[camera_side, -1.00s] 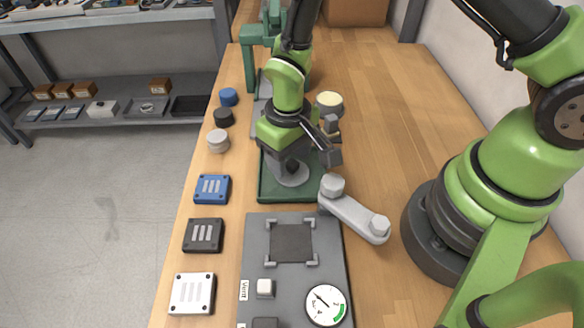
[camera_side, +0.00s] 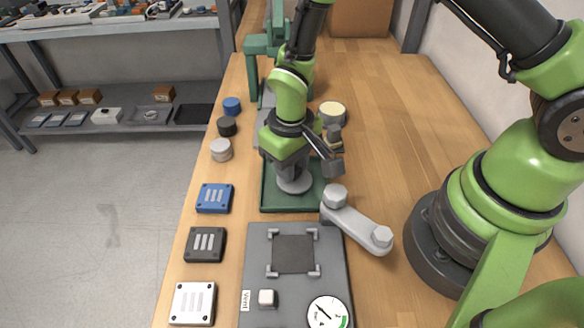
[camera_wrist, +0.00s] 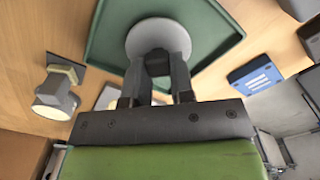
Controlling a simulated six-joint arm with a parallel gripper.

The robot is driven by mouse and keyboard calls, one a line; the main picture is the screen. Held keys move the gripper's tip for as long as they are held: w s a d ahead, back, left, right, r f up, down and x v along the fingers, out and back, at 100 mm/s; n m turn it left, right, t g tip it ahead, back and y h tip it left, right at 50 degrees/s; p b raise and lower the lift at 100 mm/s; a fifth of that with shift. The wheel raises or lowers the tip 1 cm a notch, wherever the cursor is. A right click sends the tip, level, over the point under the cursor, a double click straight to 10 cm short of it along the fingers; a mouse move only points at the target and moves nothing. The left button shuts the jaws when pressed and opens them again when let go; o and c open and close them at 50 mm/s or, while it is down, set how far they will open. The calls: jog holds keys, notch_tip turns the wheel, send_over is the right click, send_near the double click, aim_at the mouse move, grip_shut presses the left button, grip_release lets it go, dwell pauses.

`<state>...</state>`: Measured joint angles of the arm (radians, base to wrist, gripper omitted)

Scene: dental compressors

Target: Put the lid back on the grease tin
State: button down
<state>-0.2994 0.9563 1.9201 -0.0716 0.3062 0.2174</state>
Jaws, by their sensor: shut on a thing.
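The grease tin (camera_side: 332,112) appears to be the short round tin with a cream-coloured top, standing on the bench behind and to the right of the green tray. The lid (camera_side: 294,185) is a pale grey disc over the green tray (camera_side: 281,208). My gripper (camera_side: 292,170) points down and is shut on the lid. In the wrist view my gripper (camera_wrist: 158,65) has its fingers closed at the middle of the round lid (camera_wrist: 150,32). I cannot tell whether the lid touches the tray floor.
A grey panel (camera_side: 258,265) with a gauge (camera_side: 328,312) is in front. Blue, black and white pads and several round knobs line the left edge. A small block-like object (camera_side: 335,165) stands between tray and tin.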

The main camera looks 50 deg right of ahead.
notch_tip(320, 180, up, 8)
jog(key=r, duration=0.1)
jog(key=w+d+m, duration=0.4)
jog(key=d+m, duration=0.1)
jog(key=d, duration=0.5)
jog(key=w+d+m, duration=0.3)
jog(key=d+m, duration=0.1)
jog(key=d, duration=0.7)
jog(key=shift+a+f, duration=0.15)
jog(key=shift+f, duration=1.45)
jog(key=shift+a+f, duration=0.1)
jog(key=shift+f, duration=1.45)
jog(key=shift+f, duration=0.15)
jog(key=shift+c, duration=2.1)
grip_release()
